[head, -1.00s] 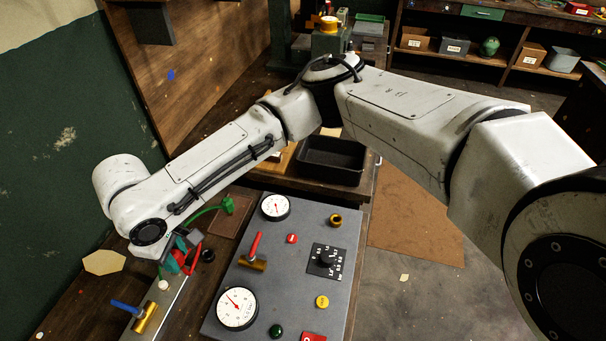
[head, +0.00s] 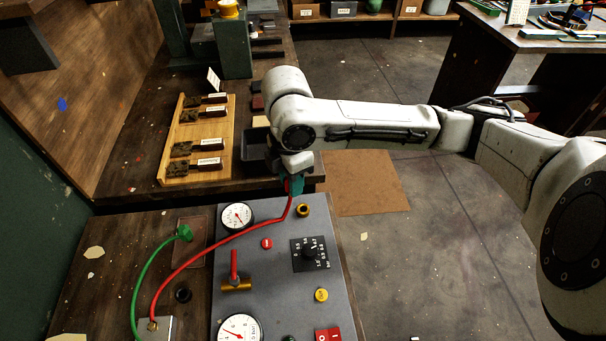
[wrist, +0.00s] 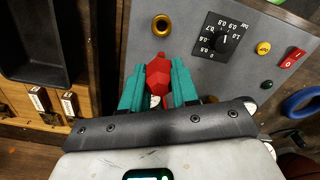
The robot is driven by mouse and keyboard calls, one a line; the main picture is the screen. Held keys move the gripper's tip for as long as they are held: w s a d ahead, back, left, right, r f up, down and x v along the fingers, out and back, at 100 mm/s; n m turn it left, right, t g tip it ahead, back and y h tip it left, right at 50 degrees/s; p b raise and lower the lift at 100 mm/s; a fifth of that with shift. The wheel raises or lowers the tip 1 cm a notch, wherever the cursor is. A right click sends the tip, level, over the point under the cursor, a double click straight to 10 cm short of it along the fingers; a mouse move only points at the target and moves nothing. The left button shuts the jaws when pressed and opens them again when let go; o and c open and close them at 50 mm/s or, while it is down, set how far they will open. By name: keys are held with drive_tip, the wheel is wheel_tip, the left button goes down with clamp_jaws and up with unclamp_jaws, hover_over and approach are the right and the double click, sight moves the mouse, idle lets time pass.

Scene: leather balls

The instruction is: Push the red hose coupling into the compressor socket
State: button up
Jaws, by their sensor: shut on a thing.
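My gripper (head: 291,185) is shut on the red hose coupling (wrist: 158,76), which sits between the teal fingers in the wrist view. The red hose (head: 213,246) runs from a fitting at the lower left, across the grey panel, up to my gripper. The brass socket (head: 303,210) is a ring near the panel's far right corner. It also shows in the wrist view (wrist: 161,25), ahead of the coupling's tip. In the wrist view a gap shows between coupling and socket. The coupling's height above the panel is hard to tell.
The grey panel (head: 275,270) carries gauges, a red-handled valve (head: 235,270), a black dial (head: 310,254) and a yellow button (head: 321,295). A green hose (head: 147,265) lies to the left. A black tray (head: 252,150) and a wooden rack (head: 182,172) stand behind.

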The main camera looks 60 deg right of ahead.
drive_tip(key=shift+n, duration=0.6)
drive_tip(key=shift+s+d+f+b, duration=0.3)
drive_tip(key=shift+f+b, duration=0.55)
drive_tip(key=shift+s+d+f+b, duration=0.25)
drive_tip(key=shift+s+f+b, duration=0.1)
drive_tip(key=shift+f+b, duration=0.5)
drive_tip(key=shift+s+d+f+b, duration=0.3)
drive_tip(key=shift+f+b, duration=0.5)
drive_tip(key=shift+f, duration=0.1)
drive_tip(key=shift+f+b, duration=1.1)
drive_tip(key=shift+f, duration=0.35)
drive_tip(key=o, duration=1.1)
drive_tip(key=shift+c, duration=0.2)
wheel_tip(320, 180, up, 11)
drive_tip(key=shift+p, duration=0.4)
drive_tip(key=shift+f, duration=0.1)
